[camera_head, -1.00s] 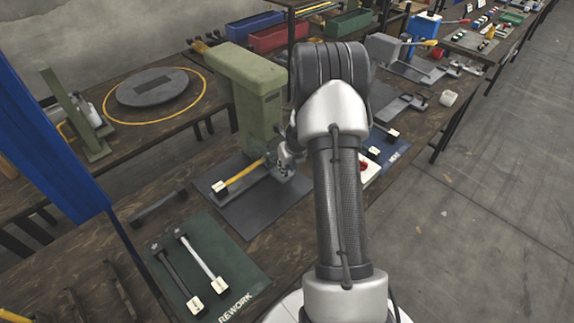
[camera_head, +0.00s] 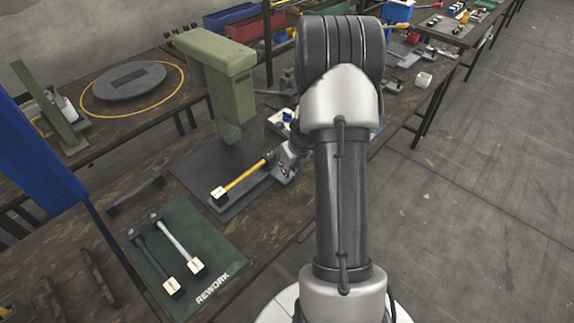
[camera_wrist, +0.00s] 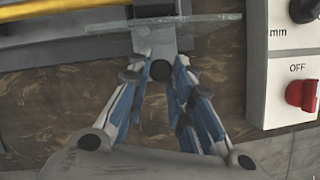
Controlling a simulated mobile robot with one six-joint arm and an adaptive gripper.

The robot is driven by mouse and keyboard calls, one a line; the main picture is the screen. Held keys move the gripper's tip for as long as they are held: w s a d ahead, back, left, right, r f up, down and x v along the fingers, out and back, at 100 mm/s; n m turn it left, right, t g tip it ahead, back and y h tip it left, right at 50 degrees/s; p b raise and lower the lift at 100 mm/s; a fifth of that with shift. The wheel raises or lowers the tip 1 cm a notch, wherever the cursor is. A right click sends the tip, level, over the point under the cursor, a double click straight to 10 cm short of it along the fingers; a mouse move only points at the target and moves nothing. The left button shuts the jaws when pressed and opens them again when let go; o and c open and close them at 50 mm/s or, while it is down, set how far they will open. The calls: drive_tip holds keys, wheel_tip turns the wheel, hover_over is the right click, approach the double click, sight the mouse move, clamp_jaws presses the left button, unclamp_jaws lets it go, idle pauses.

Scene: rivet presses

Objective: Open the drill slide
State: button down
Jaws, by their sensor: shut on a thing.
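The green drill press (camera_head: 232,95) stands on a dark base plate (camera_head: 205,160). Its grey drill slide (camera_head: 248,190) is drawn out toward my side of the bench. A yellow rod (camera_head: 242,178) with a white tagged end lies along the slide and also shows in the wrist view (camera_wrist: 60,8). My gripper (camera_head: 286,170) is at the slide's near right end. In the wrist view my gripper (camera_wrist: 162,62) is shut on the slide's dark round knob (camera_wrist: 160,71), below a grey bracket and a clear strip. The slide's far part is hidden.
A white switch box (camera_wrist: 285,90) with a red OFF knob sits close right of my gripper. A green REWORK mat (camera_head: 215,230) holds two tagged rods. A grey round plate (camera_head: 130,82) lies at the back left. The floor at right is clear.

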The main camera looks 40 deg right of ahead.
drive_tip(key=c, duration=1.7)
unclamp_jaws()
drive_tip(key=shift+w, duration=0.1)
drive_tip(key=v, duration=1.2)
drive_tip(key=shift+a, duration=0.1)
